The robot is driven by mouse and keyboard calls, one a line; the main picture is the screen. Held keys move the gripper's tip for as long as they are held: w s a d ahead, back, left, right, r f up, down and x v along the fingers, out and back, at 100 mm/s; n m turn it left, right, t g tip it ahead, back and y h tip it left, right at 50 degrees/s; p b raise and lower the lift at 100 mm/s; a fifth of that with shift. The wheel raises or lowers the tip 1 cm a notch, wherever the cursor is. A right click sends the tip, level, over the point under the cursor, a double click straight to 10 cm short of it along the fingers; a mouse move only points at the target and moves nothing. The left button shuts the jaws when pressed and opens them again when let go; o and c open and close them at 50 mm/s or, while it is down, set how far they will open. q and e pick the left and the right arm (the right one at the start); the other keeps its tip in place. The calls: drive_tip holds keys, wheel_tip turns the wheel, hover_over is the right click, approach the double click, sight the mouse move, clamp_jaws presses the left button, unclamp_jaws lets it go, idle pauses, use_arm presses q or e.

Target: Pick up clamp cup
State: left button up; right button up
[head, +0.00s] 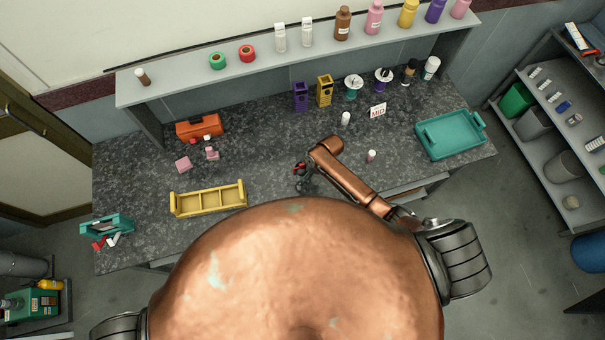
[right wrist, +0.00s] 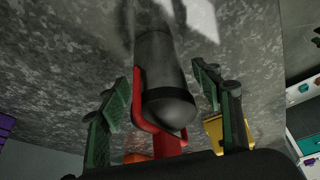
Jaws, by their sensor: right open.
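A dark grey, round-ended cylinder with a red bracket beside it (right wrist: 166,95), which I take to be the clamp cup, lies between my right fingers in the right wrist view. My right gripper (right wrist: 165,112) has green-padded fingers spread apart on either side of it, with gaps showing. In the head view my right gripper (head: 304,180) is small and dark, low over the middle of the counter, with a red patch at it. I cannot tell there where cup and gripper part. My left gripper is out of view.
A yellow rack (head: 208,199) stands to the left on the dark counter (head: 262,150). A small vial (head: 371,156) and a teal tray (head: 451,136) are to the right. Bottles line the back shelf.

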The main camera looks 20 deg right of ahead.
drive_tip(key=shift+c, duration=0.6)
clamp_jaws()
